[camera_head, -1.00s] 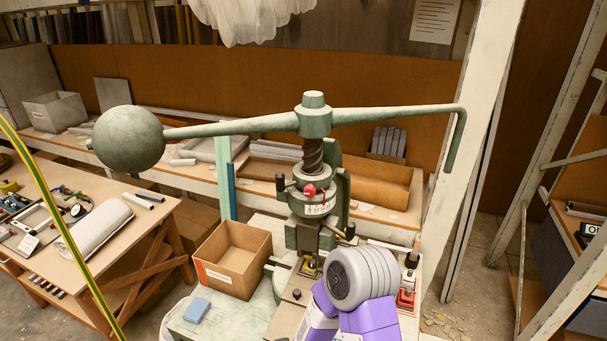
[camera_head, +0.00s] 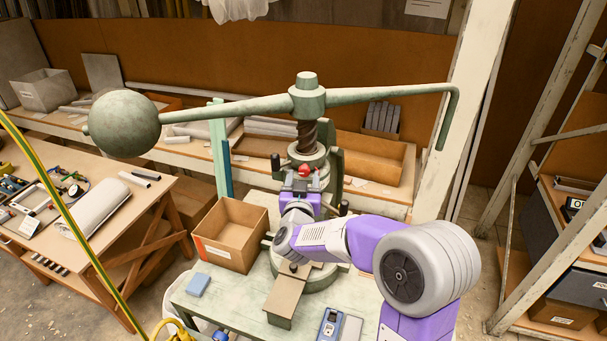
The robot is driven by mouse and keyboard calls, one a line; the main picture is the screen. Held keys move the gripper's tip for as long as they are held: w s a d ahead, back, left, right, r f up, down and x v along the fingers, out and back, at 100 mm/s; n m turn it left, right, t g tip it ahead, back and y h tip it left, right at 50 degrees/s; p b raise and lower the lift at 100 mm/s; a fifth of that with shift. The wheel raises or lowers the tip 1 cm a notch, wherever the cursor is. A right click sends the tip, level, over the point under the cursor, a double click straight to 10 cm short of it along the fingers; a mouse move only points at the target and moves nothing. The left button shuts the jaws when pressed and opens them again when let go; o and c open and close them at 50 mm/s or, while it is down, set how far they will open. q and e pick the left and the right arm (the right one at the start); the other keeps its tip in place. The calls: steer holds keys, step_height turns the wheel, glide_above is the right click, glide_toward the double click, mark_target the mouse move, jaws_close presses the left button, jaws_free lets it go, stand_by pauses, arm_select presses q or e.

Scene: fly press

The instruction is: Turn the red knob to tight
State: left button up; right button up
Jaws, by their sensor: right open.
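The red knob (camera_head: 305,171) sits on the front of the green fly press (camera_head: 308,98), just below the screw. Only its upper part shows; my gripper covers the rest and the scale plate around it. My right gripper (camera_head: 302,181) is open, with its fingers raised at the knob, one on each side as far as I can see. I cannot tell whether the fingers touch it. My purple and grey right arm reaches in from the lower right, in front of the press. My left gripper is not in view.
The press's long lever arm (camera_head: 395,94) and ball weight (camera_head: 124,123) spread above my gripper. A cardboard box (camera_head: 231,234) and a blue block (camera_head: 198,285) are on the press table (camera_head: 230,305). A white post (camera_head: 465,110) stands at right.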

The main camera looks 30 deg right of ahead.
steer(key=shift+x, duration=0.85)
steer(key=c, duration=1)
steer(key=shift+f+m+b, duration=0.15)
steer(key=shift+m+b, duration=0.75)
steer(key=shift+b, duration=0.25)
steer(key=shift+c, duration=0.2)
steer(key=m+b, duration=0.7)
steer(key=shift+s+d+f, duration=0.1)
steer(key=m+b, duration=0.4)
steer(key=m, duration=0.1)
steer(key=shift+b, duration=0.4)
steer(key=shift+m+b, duration=1.3)
steer(key=shift+m, duration=0.7)
